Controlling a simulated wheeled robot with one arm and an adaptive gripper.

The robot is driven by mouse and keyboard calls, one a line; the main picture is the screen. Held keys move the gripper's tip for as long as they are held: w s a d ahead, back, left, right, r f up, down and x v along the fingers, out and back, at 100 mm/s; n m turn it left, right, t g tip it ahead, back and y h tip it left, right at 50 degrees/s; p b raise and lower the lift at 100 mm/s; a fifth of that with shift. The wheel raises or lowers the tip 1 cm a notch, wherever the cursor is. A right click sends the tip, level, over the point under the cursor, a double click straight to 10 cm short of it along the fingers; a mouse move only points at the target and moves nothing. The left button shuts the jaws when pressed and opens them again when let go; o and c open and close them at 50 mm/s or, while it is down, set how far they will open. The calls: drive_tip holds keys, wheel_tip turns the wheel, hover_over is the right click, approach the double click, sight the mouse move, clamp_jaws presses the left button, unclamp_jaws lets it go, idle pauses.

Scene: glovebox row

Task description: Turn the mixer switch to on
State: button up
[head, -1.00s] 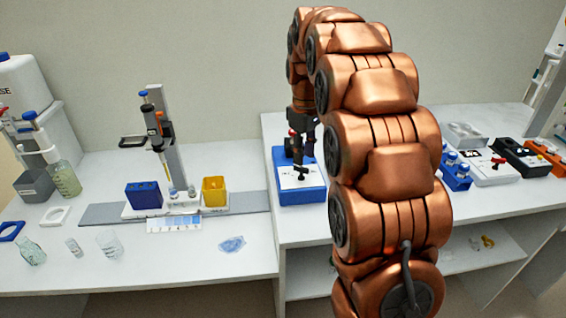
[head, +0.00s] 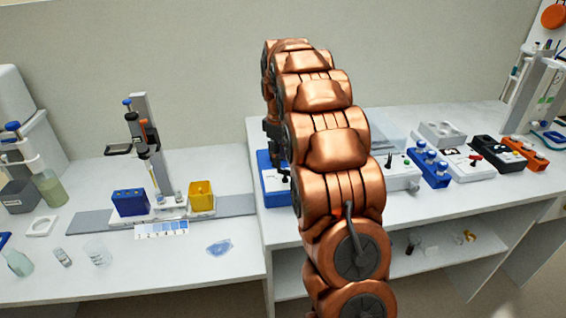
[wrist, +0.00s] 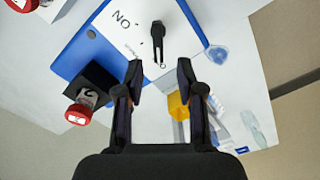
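The blue-cased device with a white top panel (head: 278,200), which appears to be the mixer, stands mostly behind my arm in the head view. In the wrist view its blue edge (wrist: 72,58) and white panel show, with an upside-down "ON" label. The black lever switch (wrist: 158,38) stands on that panel. A black block with a red knob (wrist: 78,108) sits at its side. My gripper (wrist: 160,72) is open and empty, its two fingertips apart just short of the switch in the picture, not seen touching it. In the head view my gripper is largely hidden.
A white device with a black lever (head: 402,176) stands just right of my arm, then a blue rack (head: 430,168) and several other boxes. Left are a yellow container (head: 201,197), a blue rack (head: 130,203) and a pipette stand (head: 146,130).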

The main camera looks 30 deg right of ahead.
sight(285, 172)
drive_tip(key=shift+f+p, duration=0.4)
drive_tip(key=shift+f, duration=1.4)
clamp_jaws()
drive_tip(key=shift+d, duration=0.35)
drive_tip(key=shift+a+m+b, duration=0.2)
drive_tip(key=shift+m+b, duration=0.1)
drive_tip(key=shift+b, duration=0.05)
